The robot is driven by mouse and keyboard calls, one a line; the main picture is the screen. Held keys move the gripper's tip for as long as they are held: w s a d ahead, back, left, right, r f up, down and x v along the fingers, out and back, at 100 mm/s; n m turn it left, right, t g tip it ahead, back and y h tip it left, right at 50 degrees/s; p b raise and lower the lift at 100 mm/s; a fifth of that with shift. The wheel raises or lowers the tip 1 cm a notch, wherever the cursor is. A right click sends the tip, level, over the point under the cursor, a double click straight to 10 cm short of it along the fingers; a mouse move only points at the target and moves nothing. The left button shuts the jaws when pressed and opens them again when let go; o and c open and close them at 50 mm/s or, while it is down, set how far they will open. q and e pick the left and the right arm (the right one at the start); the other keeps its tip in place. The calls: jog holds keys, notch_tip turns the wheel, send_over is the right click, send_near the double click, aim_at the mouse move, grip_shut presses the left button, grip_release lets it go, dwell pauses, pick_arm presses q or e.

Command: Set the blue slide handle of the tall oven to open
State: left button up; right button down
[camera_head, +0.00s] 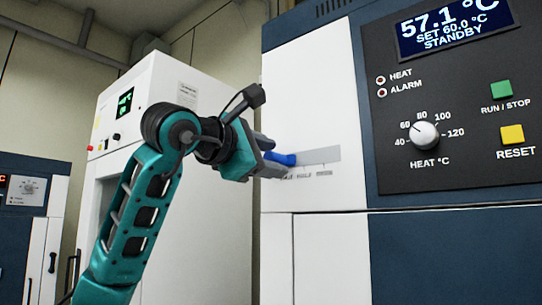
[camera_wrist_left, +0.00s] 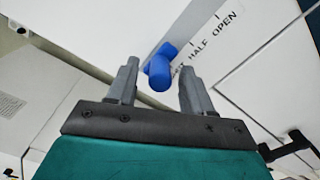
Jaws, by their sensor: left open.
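The tall oven (camera_head: 455,180) has a dark blue frame, a white left panel and a dark control panel. Its blue slide handle (camera_head: 285,159) sits at the left end of a grey slot plate (camera_head: 320,155). In the left wrist view the blue handle (camera_wrist_left: 160,75) is by the partly covered "SHUT" end of the scale, with "HALF" and "OPEN" farther along. My left gripper (camera_head: 268,157) is at the handle. In the wrist view its open fingers (camera_wrist_left: 160,68) stand on either side of the handle, with visible gaps. My right gripper is out of view.
The control panel has a display (camera_head: 452,25) reading 57.1 °C, a heat knob (camera_head: 425,135), a green button (camera_head: 502,90) and a yellow button (camera_head: 512,134). A white cabinet (camera_head: 205,190) stands behind my left arm. The slot to the right of the handle is clear.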

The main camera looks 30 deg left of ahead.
pick_arm(q)
jog(key=shift+w, duration=0.45)
jog(key=shift+c, duration=0.2)
grip_shut()
